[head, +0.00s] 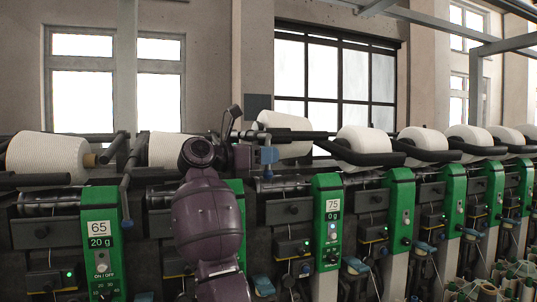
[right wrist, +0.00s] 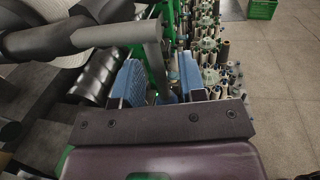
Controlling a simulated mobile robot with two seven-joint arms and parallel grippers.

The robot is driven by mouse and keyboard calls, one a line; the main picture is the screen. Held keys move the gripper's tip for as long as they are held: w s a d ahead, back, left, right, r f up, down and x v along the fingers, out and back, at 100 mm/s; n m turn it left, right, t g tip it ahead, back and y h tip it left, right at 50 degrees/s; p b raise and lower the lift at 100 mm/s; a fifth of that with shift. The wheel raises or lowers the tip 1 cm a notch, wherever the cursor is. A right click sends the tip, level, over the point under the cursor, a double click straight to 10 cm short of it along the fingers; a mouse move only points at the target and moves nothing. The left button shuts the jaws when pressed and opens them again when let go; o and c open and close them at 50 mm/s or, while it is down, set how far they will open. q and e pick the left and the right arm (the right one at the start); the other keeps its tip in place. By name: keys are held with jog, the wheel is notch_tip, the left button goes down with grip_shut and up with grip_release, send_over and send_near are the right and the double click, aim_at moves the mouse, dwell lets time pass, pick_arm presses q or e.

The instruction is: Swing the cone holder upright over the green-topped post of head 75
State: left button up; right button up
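The head 75 post (head: 328,220) is green-topped, with a "75" and "0 g" display. Its cone holder lies back behind it: dark bars (head: 302,135) carry a white cone (head: 283,121), partly hidden by my arm. A grey handle (head: 268,174) hangs down from the holder, left of the post. My right gripper (head: 268,156) is at this handle, with blue finger pads. In the right wrist view the handle (right wrist: 152,40) reaches down between the pads of the right gripper (right wrist: 160,82). The pads look apart, with gaps beside the handle. My left gripper is out of view.
The head 65 post (head: 101,240) stands to the left, with its cone (head: 46,158) behind it. More green posts (head: 400,210) and cones run off to the right. The right wrist view shows bobbins (right wrist: 215,75), a green crate (right wrist: 262,9) and open floor.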

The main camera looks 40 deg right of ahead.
jog(key=shift+d, duration=0.45)
grip_shut()
